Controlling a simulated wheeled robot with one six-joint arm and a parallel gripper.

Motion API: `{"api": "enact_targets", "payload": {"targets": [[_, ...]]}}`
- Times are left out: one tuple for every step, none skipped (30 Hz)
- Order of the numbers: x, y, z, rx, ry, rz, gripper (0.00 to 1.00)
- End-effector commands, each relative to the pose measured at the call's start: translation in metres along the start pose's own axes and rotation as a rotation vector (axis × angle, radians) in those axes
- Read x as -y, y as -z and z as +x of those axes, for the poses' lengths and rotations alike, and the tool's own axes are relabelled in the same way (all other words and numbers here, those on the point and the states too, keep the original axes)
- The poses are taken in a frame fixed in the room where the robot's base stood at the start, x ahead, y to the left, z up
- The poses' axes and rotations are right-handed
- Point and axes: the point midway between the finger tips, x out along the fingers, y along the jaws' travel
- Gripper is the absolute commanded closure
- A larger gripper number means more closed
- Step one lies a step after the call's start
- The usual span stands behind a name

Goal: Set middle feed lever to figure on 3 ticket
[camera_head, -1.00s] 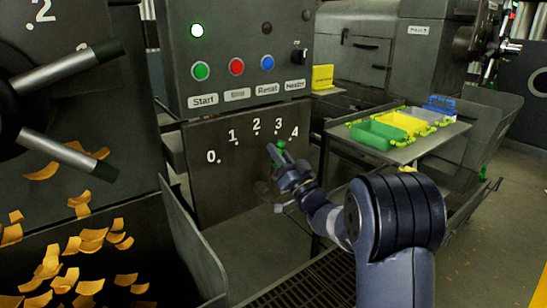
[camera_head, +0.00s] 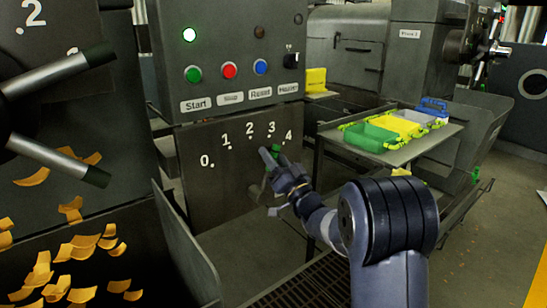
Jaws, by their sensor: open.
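The feed lever has a green knob (camera_head: 277,149) and sits on a dark panel with a 0 to 4 scale (camera_head: 216,163). The knob is just below the marks 3 and 4; the lever's shaft runs down-left to a pivot partly hidden by my gripper. My gripper (camera_head: 270,160) is open, with its fingertips at the knob; I cannot tell whether they touch it. No ticket with a figure can be read in this view.
Above the scale is a control box with green, red and blue buttons (camera_head: 229,71) and a lit lamp. A side table (camera_head: 400,155) with coloured bins stands right of my gripper. At left, a machine with metal handles (camera_head: 55,158) and a chute wall.

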Motion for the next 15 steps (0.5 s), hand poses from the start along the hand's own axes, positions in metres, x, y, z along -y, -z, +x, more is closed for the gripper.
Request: {"api": "enact_targets", "payload": {"targets": [[0.0,0.0,0.0,0.0,0.0,0.0,0.59],[0.0,0.0,0.0,0.0,0.0,0.0,0.59],[0.0,0.0,-0.001,0.0,0.0,0.0,0.59],[0.0,0.0,-0.003,0.0,0.0,0.0,0.59],[0.0,0.0,-0.005,0.0,-0.001,0.0,0.59],[-0.001,-0.001,-0.009,0.001,-0.001,0.0,0.59],[-0.001,-0.001,-0.013,0.001,-0.001,0.0,0.59],[-0.001,-0.001,-0.017,0.001,-0.002,0.0,0.59],[-0.001,-0.001,-0.024,0.001,-0.003,0.0,0.59],[-0.001,-0.001,-0.029,0.001,-0.003,-0.001,0.59],[-0.002,-0.001,-0.036,0.002,-0.004,0.0,0.59],[-0.001,-0.001,-0.044,0.001,-0.003,-0.001,0.59],[-0.001,-0.001,-0.051,0.001,-0.004,-0.001,0.59],[-0.001,-0.001,-0.057,0.0,-0.004,0.0,0.59],[-0.002,-0.001,-0.065,0.001,-0.004,0.0,0.59]]}}
